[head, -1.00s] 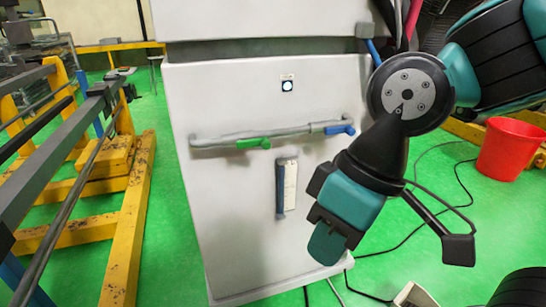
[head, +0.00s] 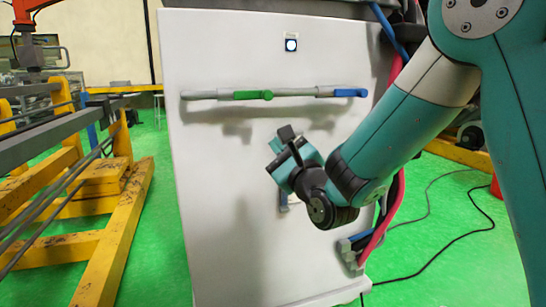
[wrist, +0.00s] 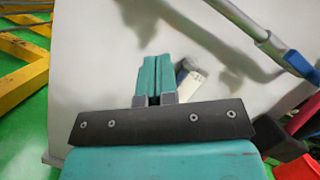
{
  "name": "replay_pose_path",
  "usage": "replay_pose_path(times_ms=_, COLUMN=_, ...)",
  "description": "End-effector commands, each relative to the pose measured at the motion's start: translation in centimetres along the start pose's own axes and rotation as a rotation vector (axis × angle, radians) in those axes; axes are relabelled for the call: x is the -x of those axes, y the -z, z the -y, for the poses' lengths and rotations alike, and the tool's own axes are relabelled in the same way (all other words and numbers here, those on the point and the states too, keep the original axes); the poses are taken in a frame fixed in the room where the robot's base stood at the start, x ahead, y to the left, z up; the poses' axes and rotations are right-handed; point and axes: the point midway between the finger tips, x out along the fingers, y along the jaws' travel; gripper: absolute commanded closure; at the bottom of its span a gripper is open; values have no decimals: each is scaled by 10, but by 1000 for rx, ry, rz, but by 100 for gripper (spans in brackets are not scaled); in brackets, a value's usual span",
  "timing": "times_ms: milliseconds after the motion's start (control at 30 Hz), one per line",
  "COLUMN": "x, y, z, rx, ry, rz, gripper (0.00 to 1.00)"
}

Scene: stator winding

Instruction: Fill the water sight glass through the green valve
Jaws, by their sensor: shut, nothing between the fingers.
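The green valve (head: 252,95) is a green handle lying along the grey pipe on the white cabinet's front in the head view. It does not show in the wrist view. The sight glass (head: 284,203) is mostly hidden behind my gripper in the head view. In the wrist view, part of its white face (wrist: 192,80) shows just right of my fingers. My gripper (wrist: 158,58) is shut and empty, its two teal fingers together. It is in front of the cabinet, below the pipe. Its gap to the cabinet cannot be told. The water level is not readable.
A blue valve handle (head: 350,92) is at the pipe's right end. A round white light (head: 291,45) is above the pipe. Red and blue hoses (head: 384,232) hang along the cabinet's right side. A yellow frame (head: 118,240) stands left on green floor.

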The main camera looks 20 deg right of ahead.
Motion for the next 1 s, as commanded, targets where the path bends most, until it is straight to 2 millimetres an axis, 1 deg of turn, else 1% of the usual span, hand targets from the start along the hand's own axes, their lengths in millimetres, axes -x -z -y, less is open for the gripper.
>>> replay_pose_path(times_ms=33, x=8, y=25, z=-12, rx=-99, ry=68, rz=57, gripper=100)
replay_pose_path(times_ms=100, x=13, y=34, z=-12, rx=-228, ry=143, rz=146, gripper=100)
replay_pose_path(times_ms=233, x=23, y=42, z=-10, rx=-387, ry=214, rz=283, gripper=100)
replay_pose_path(times_ms=400, x=28, y=42, z=-7, rx=-463, ry=237, rz=357, gripper=100)
replay_pose_path(times_ms=733, x=26, y=40, z=-5, rx=-466, ry=237, rz=359, gripper=100)
replay_pose_path(times_ms=867, x=17, y=36, z=-2, rx=-465, ry=238, rz=361, gripper=100)
replay_pose_path(times_ms=967, x=2, y=31, z=4, rx=-465, ry=238, rz=361, gripper=100)
replay_pose_path(times_ms=1000, x=-5, y=29, z=6, rx=-465, ry=239, rz=362, gripper=100)
